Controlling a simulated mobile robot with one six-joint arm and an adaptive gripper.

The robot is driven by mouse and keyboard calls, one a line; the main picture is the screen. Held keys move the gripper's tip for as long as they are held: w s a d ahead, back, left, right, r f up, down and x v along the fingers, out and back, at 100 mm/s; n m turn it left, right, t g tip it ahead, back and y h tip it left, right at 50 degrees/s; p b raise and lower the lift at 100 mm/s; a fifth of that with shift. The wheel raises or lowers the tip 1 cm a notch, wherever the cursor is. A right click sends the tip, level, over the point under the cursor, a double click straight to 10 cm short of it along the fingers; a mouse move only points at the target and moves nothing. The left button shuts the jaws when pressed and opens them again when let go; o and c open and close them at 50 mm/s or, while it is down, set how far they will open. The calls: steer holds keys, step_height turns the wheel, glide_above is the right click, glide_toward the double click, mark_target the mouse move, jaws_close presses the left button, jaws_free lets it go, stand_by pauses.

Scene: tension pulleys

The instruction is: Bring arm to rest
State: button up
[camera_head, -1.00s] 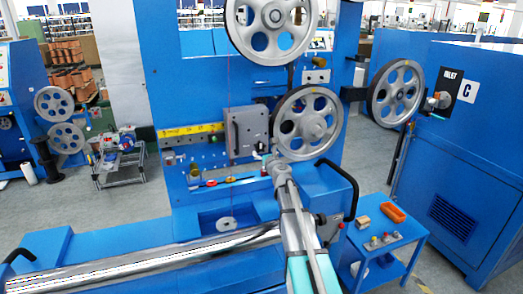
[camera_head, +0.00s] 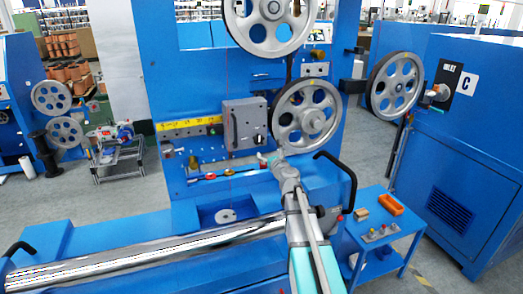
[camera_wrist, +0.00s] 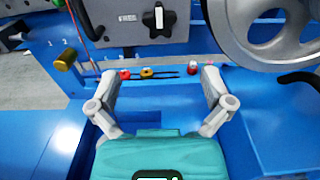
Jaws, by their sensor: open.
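My gripper (camera_head: 269,160) is at the end of my arm, in front of the blue machine and just below the lower large grey pulley (camera_head: 307,118). In the wrist view my gripper (camera_wrist: 158,88) shows two grey fingers spread wide apart, with nothing between them. Beyond the fingers lie a red part (camera_wrist: 124,74), a yellow-orange part (camera_wrist: 147,72) and another small red-capped part (camera_wrist: 193,66) on a blue ledge. A grey box with a black knob (camera_head: 245,124) is on the machine panel, left of the pulley.
An upper pulley (camera_head: 270,16) and a right pulley (camera_head: 396,84) stand nearby. A black handle (camera_head: 340,172) rises close to my arm. A long metal roller (camera_head: 150,255) lies along the front.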

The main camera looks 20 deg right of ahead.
steer(key=s+a+f+n+g+y+p, duration=0.1)
steer(key=s+a+f+n+g+y, duration=0.25)
steer(key=s+a+n, duration=0.45)
steer(key=s+a+f+n+g+y+p, duration=0.25)
steer(key=a+f+n+g, duration=0.2)
steer(key=a+n, duration=0.8)
steer(key=s+d+f+n+g+h+p, duration=0.1)
steer(key=s+f+n+g+h, duration=0.1)
steer(key=s+n+g, duration=0.3)
steer(key=s+d+f+n+g+h, duration=0.1)
steer(key=s+f+n+g+h, duration=0.2)
steer(key=s+n, duration=0.7)
steer(key=shift+s+d+f+n+g+h+p, duration=0.2)
steer(key=shift+s+d+n+g+h+p, duration=0.55)
steer(key=shift+s, duration=1.85)
steer(key=shift+a+m+g+y+b, duration=0.25)
steer(key=shift+a+m+b, duration=0.15)
steer(key=shift+a, duration=0.05)
